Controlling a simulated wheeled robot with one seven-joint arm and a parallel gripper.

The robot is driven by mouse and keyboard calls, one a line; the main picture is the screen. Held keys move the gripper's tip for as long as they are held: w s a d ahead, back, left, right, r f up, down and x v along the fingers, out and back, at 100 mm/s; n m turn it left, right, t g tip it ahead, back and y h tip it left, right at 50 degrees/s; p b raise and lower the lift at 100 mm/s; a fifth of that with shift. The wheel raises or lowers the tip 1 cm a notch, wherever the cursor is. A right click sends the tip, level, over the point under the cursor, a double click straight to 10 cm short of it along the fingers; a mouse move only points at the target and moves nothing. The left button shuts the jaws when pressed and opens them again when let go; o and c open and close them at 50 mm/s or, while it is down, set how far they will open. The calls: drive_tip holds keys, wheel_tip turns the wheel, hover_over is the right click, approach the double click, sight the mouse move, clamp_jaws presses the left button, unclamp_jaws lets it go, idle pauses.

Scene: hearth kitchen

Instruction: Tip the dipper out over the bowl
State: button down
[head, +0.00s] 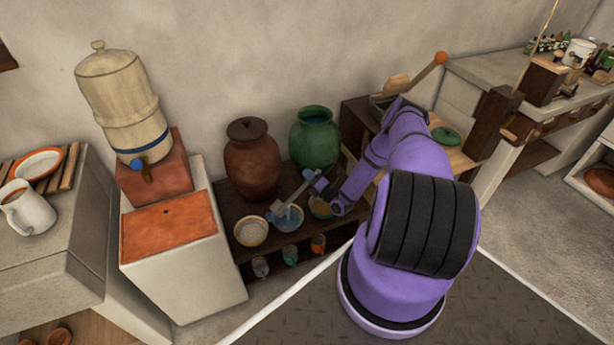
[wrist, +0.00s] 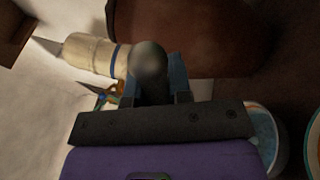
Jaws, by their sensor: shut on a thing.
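My gripper (head: 316,180) is shut on the dipper's handle, above the low dark shelf. The dipper (head: 300,192) is pale grey, and its handle slopes down left to its cup end. That end is just over, or at, the blue bowl (head: 287,223); I cannot tell whether they touch or whether the cup holds anything. In the wrist view the rounded dark handle end of the dipper (wrist: 150,62) stands between the blue finger pads. Part of the blue bowl (wrist: 264,130) shows at the lower right there.
An orange-rimmed bowl with pale contents (head: 251,231) stands left of the blue bowl. Another bowl (head: 321,207) is at its right, partly behind my wrist. A brown lidded jar (head: 252,165) and a green jar (head: 315,140) stand close behind. Several small cups sit below.

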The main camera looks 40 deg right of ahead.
drive_tip(key=d+f+m+h, duration=0.1)
drive_tip(key=d+f+m, duration=0.3)
drive_tip(key=f+m, duration=0.2)
drive_tip(key=shift+f+m+h, duration=0.2)
drive_tip(key=shift+m+h, duration=0.1)
idle(1.0)
drive_tip(key=shift+d+f, duration=0.1)
drive_tip(key=shift+d, duration=0.05)
